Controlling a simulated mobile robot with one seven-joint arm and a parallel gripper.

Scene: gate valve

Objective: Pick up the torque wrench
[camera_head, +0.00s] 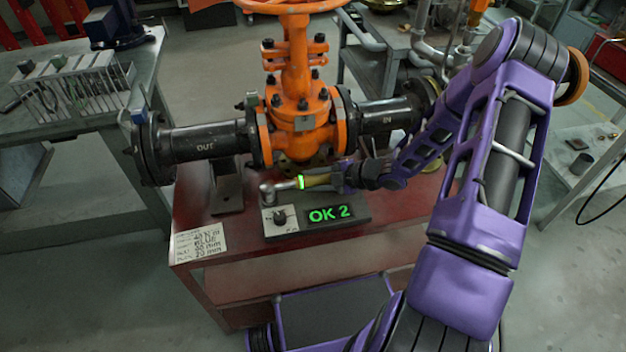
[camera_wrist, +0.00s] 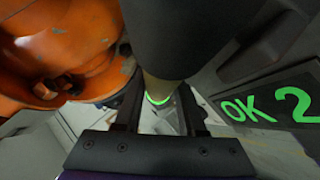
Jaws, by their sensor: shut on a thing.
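The torque wrench (camera_head: 287,185) lies roughly level above or on the back edge of the display box (camera_head: 318,215), its metal head to the left. I cannot tell if it touches the box. It has a lit green ring and a yellowish handle. My gripper (camera_head: 338,178) comes from the right and is shut on the handle. In the wrist view, my gripper (camera_wrist: 160,112) has a finger on each side of the wrench (camera_wrist: 158,86), just by the green ring. A dark cylinder, seemingly the grip, covers the top middle there.
The box reads "OK 2" in green and has a knob. The orange gate valve (camera_head: 300,115) with black pipes stands close behind the wrench on the red bench (camera_head: 240,275). A label card (camera_head: 198,242) lies front left. A grey table (camera_head: 60,140) holds a tool rack.

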